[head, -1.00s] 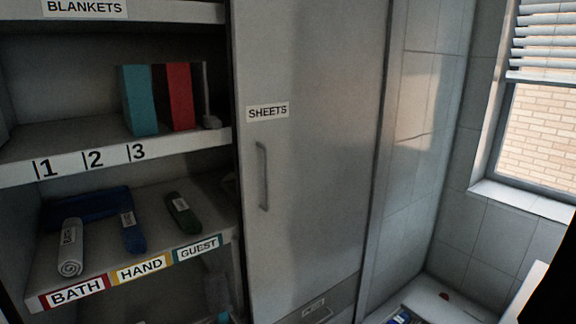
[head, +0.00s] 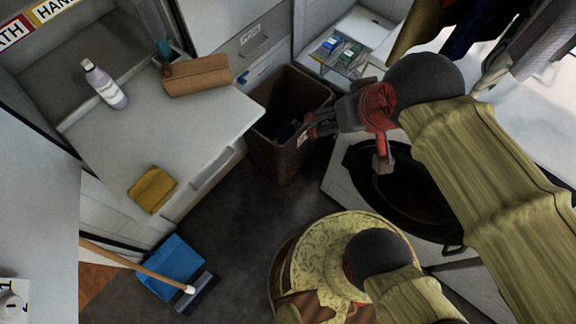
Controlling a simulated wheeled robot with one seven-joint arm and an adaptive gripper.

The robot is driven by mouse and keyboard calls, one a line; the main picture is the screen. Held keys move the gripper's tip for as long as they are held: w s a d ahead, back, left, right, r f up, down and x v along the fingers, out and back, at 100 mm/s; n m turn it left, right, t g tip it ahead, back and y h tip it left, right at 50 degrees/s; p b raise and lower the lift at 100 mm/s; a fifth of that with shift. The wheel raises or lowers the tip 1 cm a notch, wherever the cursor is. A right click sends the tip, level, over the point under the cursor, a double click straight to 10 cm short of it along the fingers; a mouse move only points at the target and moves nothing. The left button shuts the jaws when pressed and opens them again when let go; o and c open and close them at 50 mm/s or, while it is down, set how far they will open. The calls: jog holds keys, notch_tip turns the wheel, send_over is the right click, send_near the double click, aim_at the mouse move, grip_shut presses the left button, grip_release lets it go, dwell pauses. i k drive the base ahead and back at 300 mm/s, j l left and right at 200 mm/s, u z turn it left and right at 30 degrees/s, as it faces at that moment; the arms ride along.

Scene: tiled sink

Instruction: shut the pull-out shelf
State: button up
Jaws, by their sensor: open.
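The pull-out shelf (head: 185,135) is a pale board that stands out from the cabinet at the left of the head view. A white and lilac bottle (head: 106,86), a brown box (head: 196,76) and a folded yellow cloth (head: 151,189) lie or stand on it. Its front edge faces the lower right and has a long slot-like recess. My gripper (head: 314,125) is open and empty, to the right of the shelf and apart from it. It shows over the right rim of a brown bin. Its fingertips are small and dark in the picture.
The brown bin (head: 290,150) stands close to the shelf's right corner. A blue dustpan (head: 172,267) and a wooden-handled brush (head: 199,293) lie on the floor at lower left. A dark basin (head: 405,190) is under my arm. Dark floor (head: 240,225) is clear in the middle.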

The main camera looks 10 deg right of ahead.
aim_at(182, 136)
jog(key=k, duration=0.9)
